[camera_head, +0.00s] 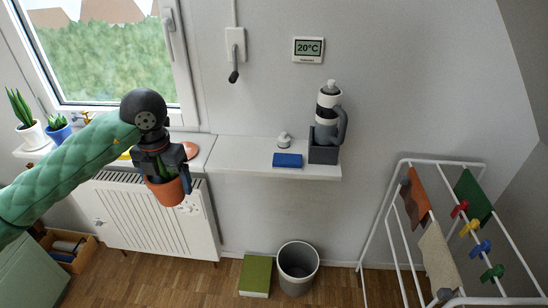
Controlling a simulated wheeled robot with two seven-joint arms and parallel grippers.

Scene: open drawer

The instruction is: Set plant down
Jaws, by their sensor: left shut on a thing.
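A plant in a terracotta pot (166,190) hangs in my left gripper (164,160), in front of the radiator and the window sill's edge. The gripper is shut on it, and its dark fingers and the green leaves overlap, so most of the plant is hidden. The pot looks upright and hangs in the air. The white shelf (240,154) runs to the right of the gripper. My right gripper is not in view.
Two potted plants, one in a white pot (34,134) and one in a blue pot (59,133), stand at the left of the sill. A drying rack (440,163) stands at right.

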